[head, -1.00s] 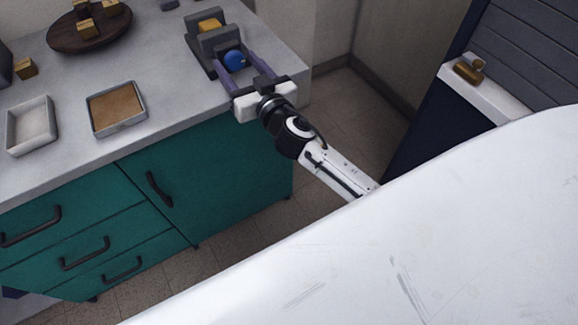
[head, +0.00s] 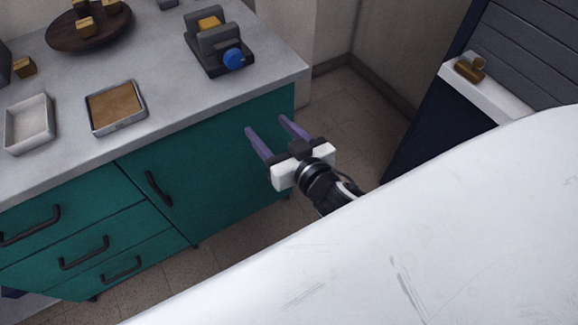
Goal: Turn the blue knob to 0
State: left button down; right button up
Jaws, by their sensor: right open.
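The blue knob (head: 234,58) sits on the front of a dark grey device (head: 205,52) near the right end of the counter. A yellow block (head: 209,23) is held in the device's upper part. The knob's marking is too small to read. My right gripper (head: 266,129) is open and empty, with its two purple fingers apart. In the picture it is below the knob, in front of the teal cabinet, and clear of the device. My left gripper is not in view.
The grey counter (head: 180,96) bears a tray with a brown base (head: 140,90), a white tray (head: 51,121) and a round wooden board (head: 60,38) with several yellow blocks. Teal cabinets (head: 225,150) are below. A white surface (head: 400,240) fills the lower right.

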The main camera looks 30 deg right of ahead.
jog(key=s+a+f+n+g+y, duration=0.1)
jog(key=s+f+g, duration=0.3)
jog(key=s+f, duration=0.6)
jog(key=shift+s+a+f+n, duration=0.3)
jog(key=shift+s+f+n, duration=0.1)
jog(key=shift+f, duration=0.55)
